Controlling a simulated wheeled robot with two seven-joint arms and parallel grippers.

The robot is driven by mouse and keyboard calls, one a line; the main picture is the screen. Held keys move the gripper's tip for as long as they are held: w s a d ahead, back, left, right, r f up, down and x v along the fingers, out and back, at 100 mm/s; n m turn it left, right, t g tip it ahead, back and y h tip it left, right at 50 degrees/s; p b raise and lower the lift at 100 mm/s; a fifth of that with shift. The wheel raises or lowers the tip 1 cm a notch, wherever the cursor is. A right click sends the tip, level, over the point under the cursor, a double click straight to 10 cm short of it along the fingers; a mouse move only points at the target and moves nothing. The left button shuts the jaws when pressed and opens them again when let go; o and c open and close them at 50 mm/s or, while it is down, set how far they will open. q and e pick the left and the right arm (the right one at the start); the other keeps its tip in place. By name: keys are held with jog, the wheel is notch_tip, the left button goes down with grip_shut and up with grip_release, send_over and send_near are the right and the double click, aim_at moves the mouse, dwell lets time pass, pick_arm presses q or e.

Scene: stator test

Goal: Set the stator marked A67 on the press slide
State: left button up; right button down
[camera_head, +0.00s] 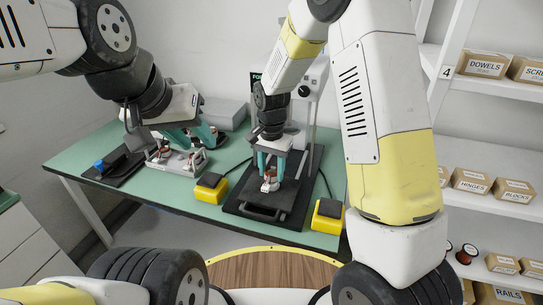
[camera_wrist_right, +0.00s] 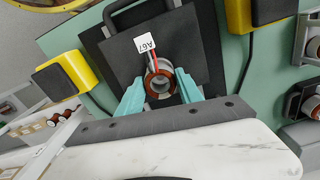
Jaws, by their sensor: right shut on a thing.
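The stator marked A67 (camera_wrist_right: 160,84), a ring with copper windings and a white tag (camera_wrist_right: 146,44) on a red lead, sits between the teal fingers of my right gripper (camera_wrist_right: 160,92). In the head view my right gripper (camera_head: 269,172) points down and holds the stator (camera_head: 269,184) at the black press slide (camera_head: 262,210), which has a handle at its front. I cannot tell whether the stator touches the slide. My left gripper (camera_head: 194,137) is over the light tray (camera_head: 180,163) with other stators; its teal fingers look spread apart, partly hidden.
Yellow boxes with black tops stand left (camera_head: 210,188) and right (camera_head: 327,216) of the slide. The press column (camera_head: 313,105) rises behind my right gripper. A black fixture with a blue part (camera_head: 112,166) lies at the left of the green table (camera_head: 75,160). Shelves with cartons (camera_head: 472,180) stand at right.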

jog(key=shift+f, duration=0.6)
dwell(0.3)
jog(key=c, duration=0.7)
grip_release()
notch_tip(320, 180, up, 8)
jog(key=shift+f, duration=0.1)
